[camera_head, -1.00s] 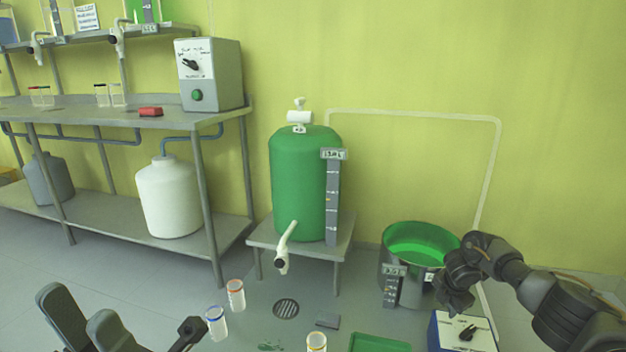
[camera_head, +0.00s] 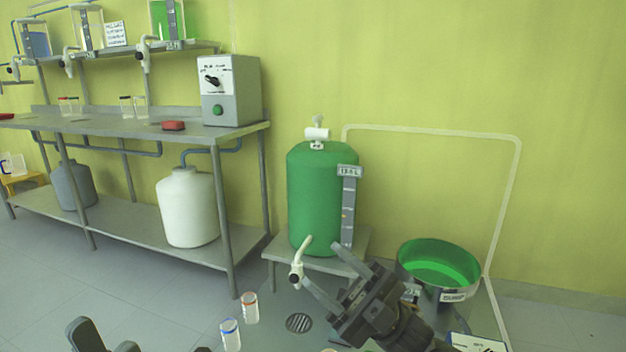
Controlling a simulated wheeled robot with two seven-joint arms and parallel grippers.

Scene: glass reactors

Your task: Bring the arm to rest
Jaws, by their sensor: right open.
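My right gripper (camera_head: 328,272) is in front of the green tank's low stand, its two fingers spread apart with nothing between them. Its left fingertip shows close to the white tap (camera_head: 298,264) of the green tank (camera_head: 313,200); I cannot tell whether they touch.
Two jars, one with an orange rim (camera_head: 250,307) and one with a blue rim (camera_head: 230,335), stand on the floor near a drain (camera_head: 299,322). A steel bench (camera_head: 110,127) with a control box (camera_head: 231,90) is at left. A blue-and-white box (camera_head: 477,343) is at lower right.

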